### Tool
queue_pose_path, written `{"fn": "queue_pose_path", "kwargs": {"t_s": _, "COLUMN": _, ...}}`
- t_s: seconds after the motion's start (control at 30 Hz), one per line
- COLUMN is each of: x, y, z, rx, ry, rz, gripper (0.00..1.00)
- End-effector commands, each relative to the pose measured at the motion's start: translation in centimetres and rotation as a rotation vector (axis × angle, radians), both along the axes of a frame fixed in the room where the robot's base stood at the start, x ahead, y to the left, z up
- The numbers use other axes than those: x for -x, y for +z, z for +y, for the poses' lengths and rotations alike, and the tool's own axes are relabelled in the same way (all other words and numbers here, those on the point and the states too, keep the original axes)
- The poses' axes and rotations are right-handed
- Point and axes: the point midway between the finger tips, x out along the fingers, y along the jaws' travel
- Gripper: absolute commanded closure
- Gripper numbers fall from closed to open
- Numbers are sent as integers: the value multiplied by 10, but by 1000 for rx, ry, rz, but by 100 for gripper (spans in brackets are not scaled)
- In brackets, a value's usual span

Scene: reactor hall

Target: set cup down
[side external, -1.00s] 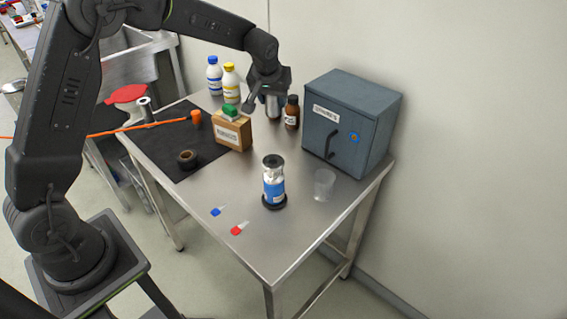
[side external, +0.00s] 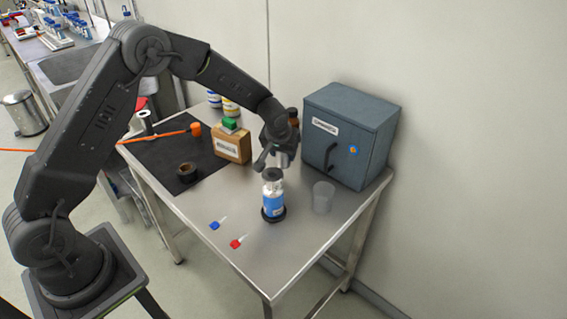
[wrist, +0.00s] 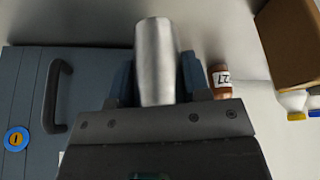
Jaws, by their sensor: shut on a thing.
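A silver metal cup (wrist: 157,62) is clamped between the two jaws of my gripper (wrist: 158,85) in the wrist view. In the side view my gripper (side external: 277,153) hangs over the table just behind the blue-and-silver canister (side external: 273,200), and the cup (side external: 282,160) shows partly beside it. My gripper hides part of the cup there. I cannot tell whether its base touches the table. A clear plastic cup (side external: 323,197) stands upright on the table to the right of the canister.
A blue-grey cabinet (side external: 365,125) stands at right. A brown bottle (side external: 293,118) is behind my gripper; a wooden box (side external: 232,150) is to its left. A black mat (side external: 165,158) holds a tape roll (side external: 187,172).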

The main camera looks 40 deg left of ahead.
Motion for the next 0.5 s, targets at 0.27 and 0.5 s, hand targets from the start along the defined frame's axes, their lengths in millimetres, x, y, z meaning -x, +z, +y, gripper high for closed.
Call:
{"fn": "queue_pose_path", "kwargs": {"t_s": 0.27, "x": 1, "y": -32, "z": 0, "rx": -1, "ry": 0, "rz": 4, "gripper": 81}}
{"fn": "queue_pose_path", "kwargs": {"t_s": 0.5, "x": 0, "y": -38, "z": 0, "rx": -1, "ry": 0, "rz": -2, "gripper": 81}}
